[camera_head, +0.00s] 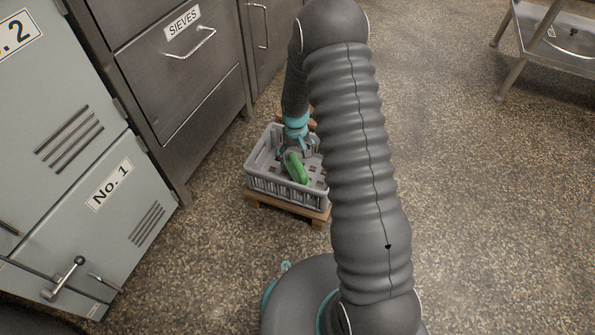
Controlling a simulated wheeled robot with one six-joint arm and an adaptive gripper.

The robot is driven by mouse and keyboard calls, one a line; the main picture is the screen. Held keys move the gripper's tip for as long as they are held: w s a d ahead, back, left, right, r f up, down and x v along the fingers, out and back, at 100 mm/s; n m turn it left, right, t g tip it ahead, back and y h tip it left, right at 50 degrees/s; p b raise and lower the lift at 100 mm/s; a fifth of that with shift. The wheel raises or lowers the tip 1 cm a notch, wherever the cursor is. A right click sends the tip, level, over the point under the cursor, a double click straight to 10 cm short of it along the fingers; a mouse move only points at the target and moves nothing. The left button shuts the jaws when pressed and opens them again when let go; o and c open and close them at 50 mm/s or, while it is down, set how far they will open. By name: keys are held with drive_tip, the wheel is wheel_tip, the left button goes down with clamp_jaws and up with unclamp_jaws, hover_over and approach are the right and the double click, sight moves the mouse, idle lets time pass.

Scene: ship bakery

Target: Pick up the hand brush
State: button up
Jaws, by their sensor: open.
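My gripper (297,150) is low over the crate, pointing down at the far end of the green object. Its jaws are open. The fingers are small and partly hidden, so I cannot tell whether they touch the brush. My arm hides the right side of the crate.
The crate stands on a low wooden pallet (276,207). A steel cabinet with a SIEVES drawer (180,62) and grey No. 1 oven-like doors (95,205) stand to the left. A steel table (560,40) is at the top right. The speckled floor (490,200) on the right is clear.

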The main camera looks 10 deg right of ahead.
sight(297, 168)
drive_tip(key=shift+s+d+f+b, duration=0.15)
drive_tip(key=shift+f+b, duration=0.1)
drive_tip(key=shift+f, duration=1.55)
drive_tip(key=shift+s+a+f+b, duration=0.15)
drive_tip(key=shift+f+b, duration=0.1)
drive_tip(key=shift+f, duration=1.5)
drive_tip(key=shift+d, duration=0.1)
drive_tip(key=c, duration=1.4)
wheel_tip(297, 168, up, 10)
drive_tip(key=shift+r+p, duration=0.1)
drive_tip(key=shift+p, duration=0.65)
drive_tip(key=shift+c, duration=0.2)
